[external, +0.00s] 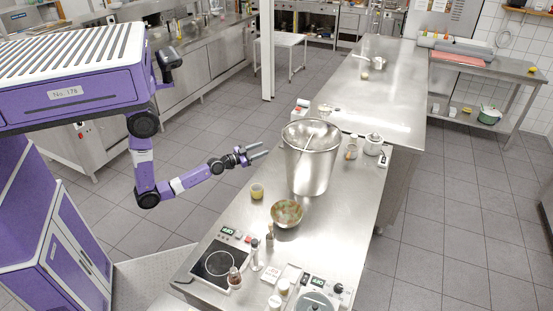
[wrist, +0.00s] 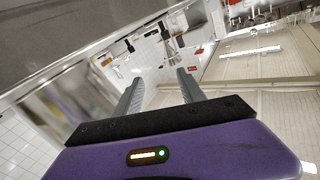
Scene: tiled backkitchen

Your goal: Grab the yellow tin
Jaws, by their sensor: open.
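The yellow tin (external: 257,191) is a small, low, round container with a yellow side. It stands upright near the left edge of the steel counter (external: 335,235), behind and to the left of a metal bowl (external: 287,213). My gripper (external: 262,151) is open and empty. It is above and beyond the tin in the external view, clear of it, with its fingers pointing right toward the big steel pot. In the wrist view both fingers (wrist: 160,86) are spread with nothing between them. I cannot make out the tin in the wrist view.
A tall steel pot (external: 310,170) stands close to the right of my gripper. The floor left of the counter is open.

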